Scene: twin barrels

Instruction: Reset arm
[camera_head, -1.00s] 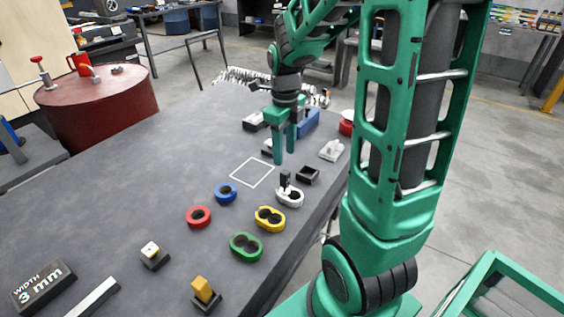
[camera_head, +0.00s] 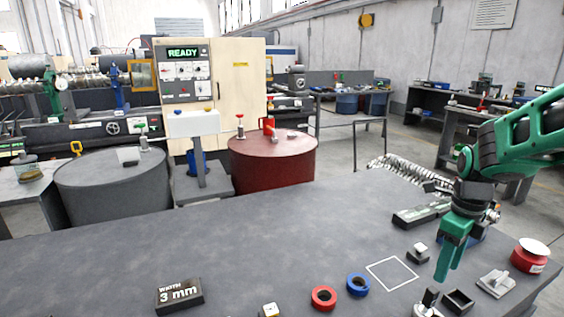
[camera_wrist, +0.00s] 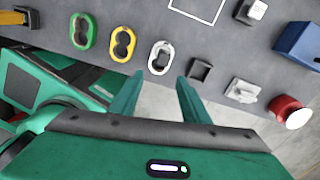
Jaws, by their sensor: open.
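My gripper (camera_head: 452,250) is green, points down and hangs above the right part of the grey table. Its two fingers are apart with nothing between them. The same gripper (camera_wrist: 158,97) shows from behind in the wrist view, its fingertips near the table's edge. Beyond the fingertips lies a white two-hole piece (camera_wrist: 161,57). A small black open box (camera_wrist: 200,69) lies to the right of it. My arm reaches in from the right of the head view.
The grey table (camera_head: 230,245) bears a "3 mm" block (camera_head: 179,295), a red ring (camera_head: 323,298), a blue ring (camera_head: 358,284) and a white square outline (camera_head: 392,274). A red barrel (camera_head: 272,160) and a grey barrel (camera_head: 112,187) stand behind. The table's left middle is clear.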

